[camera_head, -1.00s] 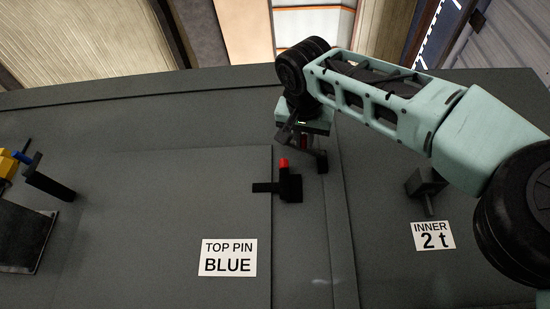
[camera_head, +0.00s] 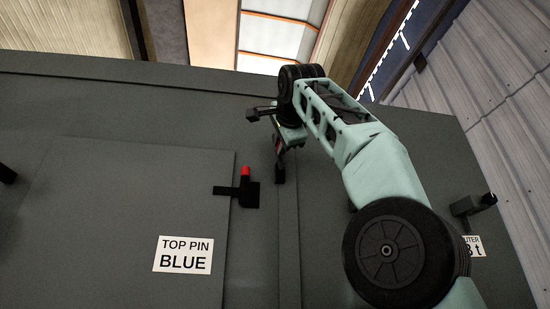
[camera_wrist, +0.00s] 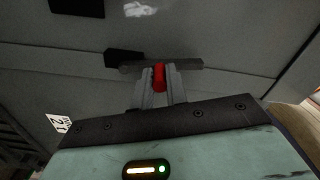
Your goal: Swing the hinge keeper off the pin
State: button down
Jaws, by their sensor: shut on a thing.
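My gripper (camera_head: 280,146) is at the grey enclosure front, just above and right of the black hinge block (camera_head: 250,193) with its upright red pin (camera_head: 245,171). In the wrist view my gripper (camera_wrist: 159,88) is shut on a red piece (camera_wrist: 159,77) that stands at a grey bar (camera_wrist: 188,65). The bar, which looks like the keeper, lies across just beyond the fingertips, beside a black block (camera_wrist: 122,57). A dark end (camera_head: 280,173) shows below my gripper. How the bar sits on a pin is hidden.
A door panel (camera_head: 110,220) carries a label (camera_head: 183,255) reading TOP PIN BLUE. A dark lug (camera_head: 472,204) sticks out at the right above a partly hidden label (camera_head: 474,246). Another dark protrusion (camera_head: 258,114) shows left of my wrist. Corrugated wall stands at the right.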

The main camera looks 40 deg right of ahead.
jog(key=shift+s+d+r+m, duration=0.1)
jog(key=shift+s+d+m, duration=0.25)
jog(key=shift+m, duration=0.65)
jog(key=c, duration=1.4)
grip_release()
jog(key=shift+d, duration=0.1)
jog(key=b+v, duration=0.1)
jog(key=v, duration=1.6)
jog(key=shift+s, duration=0.15)
